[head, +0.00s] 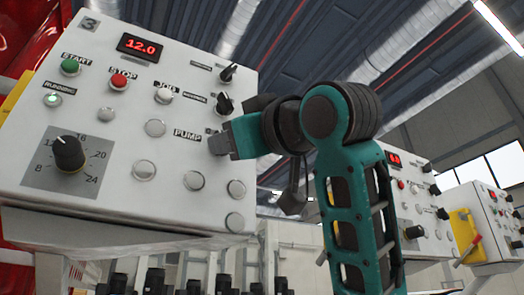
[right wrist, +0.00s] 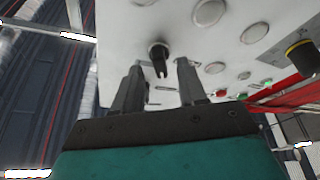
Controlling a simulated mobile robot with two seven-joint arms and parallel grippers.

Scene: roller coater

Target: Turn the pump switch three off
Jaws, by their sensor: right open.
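The white control panel (head: 110,120) marked 3 fills the left of the head view. Its PUMP label (head: 187,134) is beside my right gripper (head: 217,144), which covers the switch there. In the right wrist view a black rotary switch (right wrist: 158,52) stands out from the panel (right wrist: 125,40) between the fingertips of my right gripper (right wrist: 159,66). The fingers are open, one on each side of the switch. I cannot tell whether either finger touches it. My left gripper is not in view.
Above the pump position are two more black switches (head: 227,73) (head: 223,104). A large dial (head: 69,153), a green START button (head: 70,66) and a red STOP button (head: 119,81) are to the left. The RUNNING lamp (head: 52,99) is lit. Other panels (head: 425,245) stand at right.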

